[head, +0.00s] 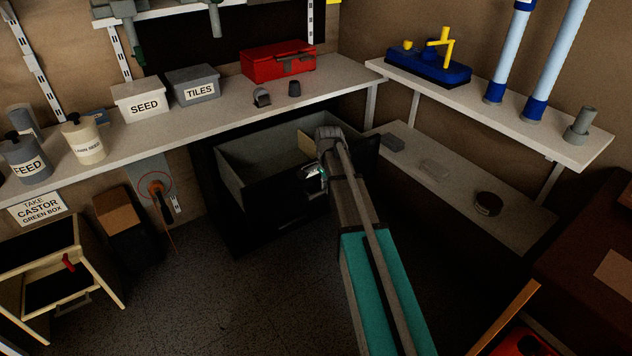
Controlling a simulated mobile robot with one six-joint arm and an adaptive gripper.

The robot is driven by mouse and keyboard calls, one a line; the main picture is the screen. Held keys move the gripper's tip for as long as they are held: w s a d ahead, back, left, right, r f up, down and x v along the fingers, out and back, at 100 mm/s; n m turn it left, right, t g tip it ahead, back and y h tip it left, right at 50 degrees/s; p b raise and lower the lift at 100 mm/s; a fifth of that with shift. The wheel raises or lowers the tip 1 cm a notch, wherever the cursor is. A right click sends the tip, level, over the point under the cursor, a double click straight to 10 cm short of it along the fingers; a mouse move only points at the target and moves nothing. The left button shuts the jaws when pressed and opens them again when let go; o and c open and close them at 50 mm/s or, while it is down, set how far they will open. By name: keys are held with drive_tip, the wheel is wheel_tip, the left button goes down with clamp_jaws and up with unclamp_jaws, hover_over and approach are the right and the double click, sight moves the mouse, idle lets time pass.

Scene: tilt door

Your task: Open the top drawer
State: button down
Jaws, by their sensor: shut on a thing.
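The top drawer (268,202) belongs to a black unit under the long bench, in the middle of the head view. It stands pulled out, and its grey inside shows from above. My gripper (316,184) is at the right part of the dark drawer front, shut on the drawer at its front. The handle and the fingertips are too dark and small to make out. My arm comes in from the lower right and hides the drawer's right front corner. A pale bar (302,224) shows lower on the unit's front.
The bench (215,112) above holds a red toolbox (278,61), a SEED box (142,102) and a TILES box (194,84). A low shelf (460,185) stands close to the right of my arm. The floor (220,300) before the drawer is clear.

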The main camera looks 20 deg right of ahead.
drive_tip(key=shift+d, duration=0.35)
drive_tip(key=c, duration=0.8)
unclamp_jaws()
drive_tip(key=shift+o, duration=1)
drive_tip(key=shift+a, duration=0.1)
drive_tip(key=shift+r, duration=0.1)
wheel_tip(320, 180, up, 9)
drive_tip(key=p, duration=0.9)
drive_tip(key=shift+a, duration=0.1)
drive_tip(key=shift+r, duration=0.1)
drive_tip(key=shift+r+p, duration=0.35)
drive_tip(key=shift+p, duration=0.2)
drive_tip(key=shift+f, duration=0.1)
